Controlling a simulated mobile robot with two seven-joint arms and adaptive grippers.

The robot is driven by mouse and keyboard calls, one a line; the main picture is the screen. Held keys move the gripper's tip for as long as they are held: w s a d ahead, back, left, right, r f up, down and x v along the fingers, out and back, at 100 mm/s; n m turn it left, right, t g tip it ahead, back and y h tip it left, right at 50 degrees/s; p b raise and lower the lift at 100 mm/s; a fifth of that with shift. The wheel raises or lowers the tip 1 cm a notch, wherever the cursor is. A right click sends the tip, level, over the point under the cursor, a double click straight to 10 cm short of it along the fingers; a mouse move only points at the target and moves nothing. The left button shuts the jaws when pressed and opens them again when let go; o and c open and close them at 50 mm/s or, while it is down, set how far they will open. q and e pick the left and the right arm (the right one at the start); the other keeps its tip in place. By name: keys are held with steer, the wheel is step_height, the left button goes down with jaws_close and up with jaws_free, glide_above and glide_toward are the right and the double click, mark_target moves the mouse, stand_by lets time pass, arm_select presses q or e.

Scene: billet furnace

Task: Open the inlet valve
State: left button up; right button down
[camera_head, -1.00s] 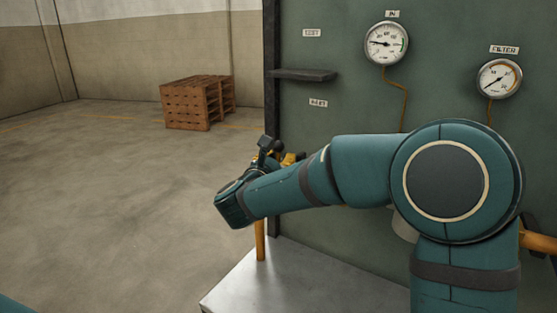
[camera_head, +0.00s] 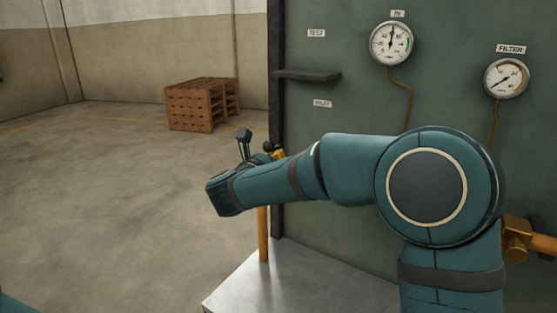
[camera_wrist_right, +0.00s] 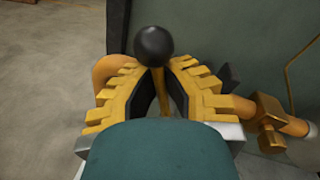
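The inlet valve lever is a yellow stem (camera_wrist_right: 163,92) with a black ball knob (camera_wrist_right: 153,40) at its end. The knob (camera_head: 269,146) also shows in the head view, just beyond my right wrist. My right gripper (camera_wrist_right: 161,76) has its dark pads closing in on both sides of the stem below the knob, and looks shut on it. The exact contact is partly hidden by my wrist housing. The IN gauge (camera_head: 391,43) on the green panel has its needle pointing nearly straight up. My left gripper is out of view.
The FILTER gauge (camera_head: 506,78) is at the right of the panel, above a yellow pipe fitting (camera_head: 516,240). A dark shelf (camera_head: 306,75) juts from the panel. A pale metal ledge (camera_head: 290,285) lies below. Wooden pallets (camera_head: 201,105) stand on open floor to the left.

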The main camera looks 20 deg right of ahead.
steer(key=shift+w+a+f+n, duration=0.1)
steer(key=shift+a+f+n, duration=0.05)
steer(key=shift+n, duration=0.15)
steer(key=c, duration=1.3)
jaws_free()
steer(key=v, duration=1.2)
